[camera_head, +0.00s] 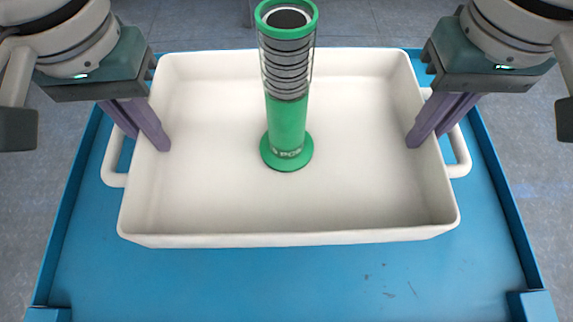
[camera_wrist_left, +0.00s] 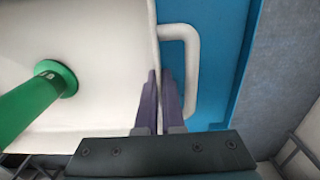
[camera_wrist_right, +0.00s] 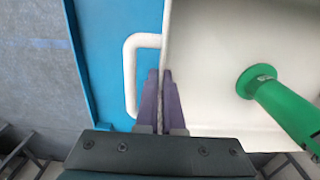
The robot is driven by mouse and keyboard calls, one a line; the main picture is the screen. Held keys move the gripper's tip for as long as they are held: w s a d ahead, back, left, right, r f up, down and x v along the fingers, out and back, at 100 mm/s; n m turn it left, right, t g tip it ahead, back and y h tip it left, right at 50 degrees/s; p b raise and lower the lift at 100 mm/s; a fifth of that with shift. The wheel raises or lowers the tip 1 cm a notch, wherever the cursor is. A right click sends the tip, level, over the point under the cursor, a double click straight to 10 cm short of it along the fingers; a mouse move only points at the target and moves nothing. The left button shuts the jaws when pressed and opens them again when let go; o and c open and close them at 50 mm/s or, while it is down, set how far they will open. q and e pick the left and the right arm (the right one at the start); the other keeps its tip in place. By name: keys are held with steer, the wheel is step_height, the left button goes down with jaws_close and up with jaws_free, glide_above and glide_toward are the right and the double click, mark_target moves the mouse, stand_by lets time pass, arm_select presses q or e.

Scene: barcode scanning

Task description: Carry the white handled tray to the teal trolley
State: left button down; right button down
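The white handled tray (camera_head: 220,205) stands level on or just above the blue-teal trolley top (camera_head: 300,285); I cannot tell whether they touch. It has a loop handle on each side, left (camera_head: 113,165) and right (camera_head: 460,155). My left gripper (camera_head: 150,140) straddles the tray's left wall, one finger inside and one outside, closed on the rim beside the handle (camera_wrist_left: 193,75). My right gripper (camera_head: 425,140) holds the right wall the same way, beside the other handle (camera_wrist_right: 130,75). A green cylinder with a grey ribbed, caged upper part (camera_head: 287,120) stands upright in the tray.
The trolley top has raised blue side edges (camera_head: 505,185) and front corner blocks (camera_head: 535,303). Its front part is bare, with a few dark scuffs. Grey floor (camera_head: 40,200) lies around it.

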mark_target(164, 156)
arm_select(q)
steer(key=shift+a+f, duration=0.1)
arm_select(e)
steer(key=shift+d+f, duration=0.1)
